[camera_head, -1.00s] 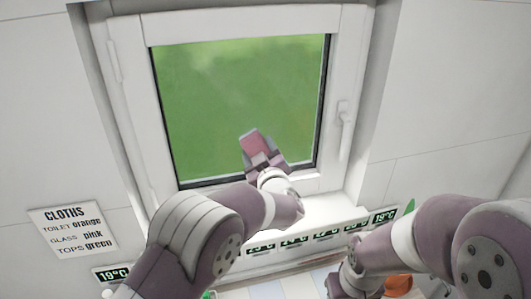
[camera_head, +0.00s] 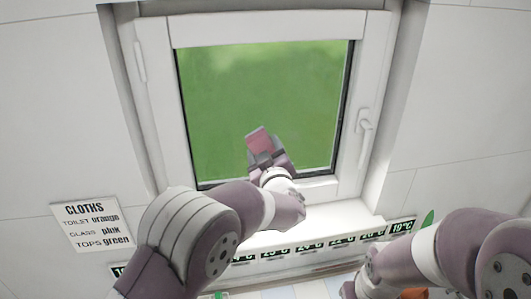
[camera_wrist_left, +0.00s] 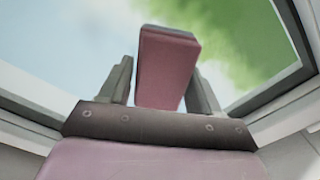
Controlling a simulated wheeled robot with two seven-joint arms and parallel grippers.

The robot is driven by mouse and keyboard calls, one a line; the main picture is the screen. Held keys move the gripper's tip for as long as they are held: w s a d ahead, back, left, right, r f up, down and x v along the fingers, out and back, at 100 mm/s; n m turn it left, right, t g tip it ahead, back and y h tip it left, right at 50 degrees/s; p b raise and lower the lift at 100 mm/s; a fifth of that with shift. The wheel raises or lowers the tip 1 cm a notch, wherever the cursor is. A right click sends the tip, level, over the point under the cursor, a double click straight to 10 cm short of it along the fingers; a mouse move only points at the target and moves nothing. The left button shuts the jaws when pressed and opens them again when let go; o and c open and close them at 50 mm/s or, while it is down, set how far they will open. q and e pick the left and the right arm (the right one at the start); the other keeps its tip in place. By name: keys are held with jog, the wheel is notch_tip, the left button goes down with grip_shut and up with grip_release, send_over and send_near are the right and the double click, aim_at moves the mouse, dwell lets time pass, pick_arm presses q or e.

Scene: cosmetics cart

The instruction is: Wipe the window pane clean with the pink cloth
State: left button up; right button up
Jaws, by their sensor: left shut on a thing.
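The window pane (camera_head: 225,105) is in a white frame, with blurred green behind it and faint pale patches near the top; I cannot tell whether these are dirt. My left gripper (camera_head: 264,155) is in front of the lower middle of the pane, shut on the pink cloth (camera_head: 257,138), a folded block pointing up. The cloth also shows between the two fingers in the left wrist view (camera_wrist_left: 167,70). I cannot tell whether it touches the glass. My right arm is at the lower right; its gripper does not show.
A window handle (camera_head: 363,127) is on the right of the frame. A cloth sign (camera_head: 92,226) on the left wall reads glass pink. Below the sill (camera_head: 325,218) runs a row of small temperature displays (camera_head: 402,226). Green and orange things show partly by my right arm.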

pick_arm(q)
jog(key=shift+w+d, duration=0.2)
jog(key=shift+d, duration=0.65)
jog(key=shift+w+d+p, duration=0.25)
jog(key=shift+d+p, duration=0.15)
jog(key=shift+d, duration=0.8)
jog(key=shift+w+d+p, duration=0.2)
jog(key=shift+d+p, duration=0.25)
jog(key=shift+d, duration=0.75)
jog(key=shift+w+d+p, duration=0.25)
jog(key=shift+d+p, duration=0.15)
jog(key=shift+d, duration=0.8)
jog(key=shift+w+d+p, duration=0.2)
jog(key=shift+d+p, duration=0.1)
jog(key=shift+d, duration=0.55)
jog(key=shift+s, duration=0.1)
send_near(303, 137)
jog(key=shift+s+d+f+b, duration=0.1)
jog(key=shift+s+b, duration=0.1)
jog(key=shift+s, duration=0.15)
jog(key=shift+s+d+f+b, duration=0.1)
jog(key=shift+s+f+b, duration=0.1)
jog(key=shift+s, duration=0.2)
